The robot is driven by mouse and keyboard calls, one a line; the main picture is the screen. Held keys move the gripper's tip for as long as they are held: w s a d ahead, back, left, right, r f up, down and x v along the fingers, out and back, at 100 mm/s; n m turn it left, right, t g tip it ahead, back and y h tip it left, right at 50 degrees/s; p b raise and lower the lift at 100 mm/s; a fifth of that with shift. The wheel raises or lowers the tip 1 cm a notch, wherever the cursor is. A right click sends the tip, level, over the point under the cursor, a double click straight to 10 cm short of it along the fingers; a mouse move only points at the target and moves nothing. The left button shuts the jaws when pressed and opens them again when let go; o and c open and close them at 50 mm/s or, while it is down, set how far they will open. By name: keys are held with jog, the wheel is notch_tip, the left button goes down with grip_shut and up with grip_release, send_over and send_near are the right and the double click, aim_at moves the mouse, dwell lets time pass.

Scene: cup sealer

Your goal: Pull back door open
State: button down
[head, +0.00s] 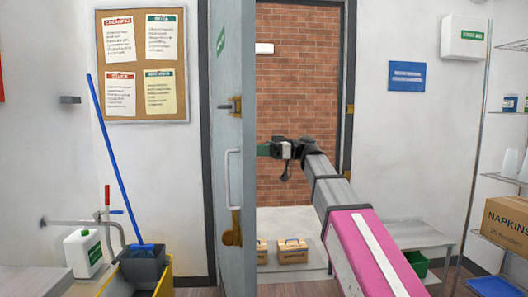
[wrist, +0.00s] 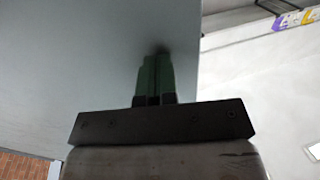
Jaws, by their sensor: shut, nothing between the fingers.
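The grey back door (head: 231,60) stands swung open, seen at a steep angle, with a pale pull handle (head: 230,180) on its visible face. Through the doorway a brick wall (head: 295,95) shows. My gripper (head: 263,150) reaches into the doorway at the door's free edge. Its green fingertips end at that edge and seem partly hidden behind it. In the wrist view the green fingers (wrist: 155,78) are shut together and empty, pointing at the flat pale door panel (wrist: 100,60). A dark shadow lies at their tips; I cannot tell whether they touch it.
A yellow mop bucket (head: 160,285) with a blue-handled mop (head: 113,150) stands left of the door. Small boxes (head: 292,251) sit on the floor beyond the doorway. A wire shelf with a napkins box (head: 508,225) and a low bench (head: 425,236) are at right.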

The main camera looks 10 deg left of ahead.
jog(key=s+a+t, duration=0.1)
jog(key=s+a, duration=0.3)
jog(key=a, duration=0.6)
jog(key=s+a+m+t+y, duration=0.1)
jog(key=s+a, duration=0.4)
jog(key=a, duration=0.6)
jog(key=shift+m, duration=0.3)
jog(key=shift+s+d, duration=0.1)
